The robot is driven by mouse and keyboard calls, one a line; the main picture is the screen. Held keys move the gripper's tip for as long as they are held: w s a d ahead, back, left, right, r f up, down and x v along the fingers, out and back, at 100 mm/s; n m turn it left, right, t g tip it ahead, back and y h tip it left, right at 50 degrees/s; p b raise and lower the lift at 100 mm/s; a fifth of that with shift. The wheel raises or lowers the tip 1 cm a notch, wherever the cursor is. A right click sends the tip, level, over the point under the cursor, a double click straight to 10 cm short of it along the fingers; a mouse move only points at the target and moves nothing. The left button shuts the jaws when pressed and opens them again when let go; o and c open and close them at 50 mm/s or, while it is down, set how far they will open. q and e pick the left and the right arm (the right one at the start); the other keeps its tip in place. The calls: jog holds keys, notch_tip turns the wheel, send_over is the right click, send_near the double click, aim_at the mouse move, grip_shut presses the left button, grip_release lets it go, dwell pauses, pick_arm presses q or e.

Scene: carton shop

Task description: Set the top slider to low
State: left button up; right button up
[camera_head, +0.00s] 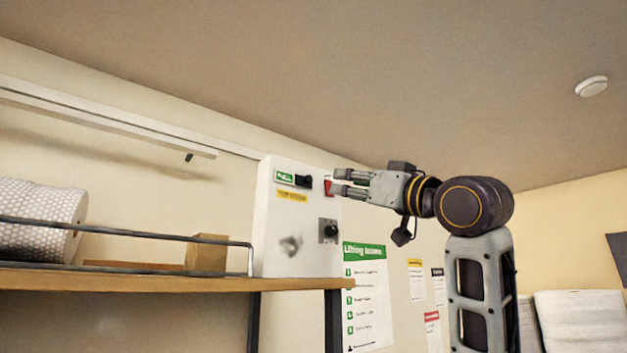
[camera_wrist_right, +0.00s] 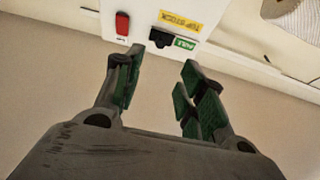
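A white control box (camera_head: 265,225) stands at the right end of the shelf. Near its top is a black slider knob (camera_head: 303,181) beside a green label (camera_head: 285,178). A yellow label (camera_head: 292,195) sits just below. In the right wrist view, the black slider knob (camera_wrist_right: 160,38) sits by a green label (camera_wrist_right: 185,43), and the yellow label (camera_wrist_right: 180,20) seems to read "TOP STOCK". My right gripper (camera_head: 345,182) is open and empty, its fingers pointing at the box, beside the red switch. In the wrist view its fingertips (camera_wrist_right: 160,67) are apart, short of the knob. My left gripper is out of view.
The box also has a red switch (camera_head: 329,187), a black dial (camera_head: 328,231) and a round grey part (camera_head: 291,246). The wooden shelf (camera_head: 130,280) with a metal rail holds a bubble-wrap roll (camera_head: 40,218) and a small carton (camera_head: 206,253). A poster (camera_head: 368,300) hangs below.

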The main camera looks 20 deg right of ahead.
aim_at(310, 178)
jog(key=shift+w, duration=0.1)
jog(key=shift+p+x, duration=2.7)
jog(key=shift+x, duration=4.1)
jog(key=shift+r, duration=0.15)
jog(key=shift+c, duration=0.4)
grip_shut()
